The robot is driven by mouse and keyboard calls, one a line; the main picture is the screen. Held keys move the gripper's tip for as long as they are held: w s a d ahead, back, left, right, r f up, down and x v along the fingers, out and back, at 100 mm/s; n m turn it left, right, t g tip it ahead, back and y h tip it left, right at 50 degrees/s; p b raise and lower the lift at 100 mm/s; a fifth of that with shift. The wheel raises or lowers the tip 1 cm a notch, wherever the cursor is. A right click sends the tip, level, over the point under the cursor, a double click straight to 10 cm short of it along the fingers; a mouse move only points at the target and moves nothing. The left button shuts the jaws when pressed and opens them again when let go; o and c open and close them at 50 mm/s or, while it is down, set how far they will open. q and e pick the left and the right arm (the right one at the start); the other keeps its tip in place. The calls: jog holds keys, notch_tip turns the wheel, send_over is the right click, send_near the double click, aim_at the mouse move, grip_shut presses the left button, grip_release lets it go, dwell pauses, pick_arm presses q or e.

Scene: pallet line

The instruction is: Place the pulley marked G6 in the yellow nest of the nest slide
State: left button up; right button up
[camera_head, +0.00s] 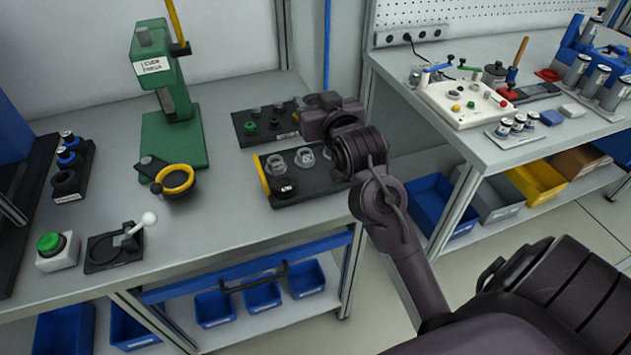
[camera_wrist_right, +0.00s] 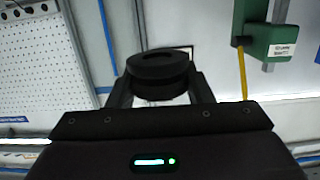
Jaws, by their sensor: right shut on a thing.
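My right gripper (camera_head: 304,122) is above the two black trays in the head view. In the right wrist view its fingers are shut on a black round pulley (camera_wrist_right: 158,68). No marking is readable on it, and I cannot make it out in the head view. A yellow ring (camera_head: 177,180), which looks like the yellow nest, sits on a dark part in front of the green press (camera_head: 172,120). My gripper is to the right of this ring and apart from it. My left gripper is not in view.
A black tray with a yellow end (camera_head: 263,178) holds several parts, with another black tray (camera_head: 240,135) behind. A rack (camera_head: 72,165), a green button box (camera_head: 57,250) and a white-knobbed lever fixture (camera_head: 115,247) stand left. The bench front middle is clear.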

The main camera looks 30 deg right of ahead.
notch_tip(320, 180, down, 16)
jog(key=shift+r, duration=0.15)
jog(key=shift+f+p, duration=0.4)
jog(key=shift+f, duration=1.55)
jog(key=shift+f, duration=0.1)
jog(key=o, duration=1.1)
jog(key=shift+c, duration=0.2)
jog(key=shift+f, duration=0.1)
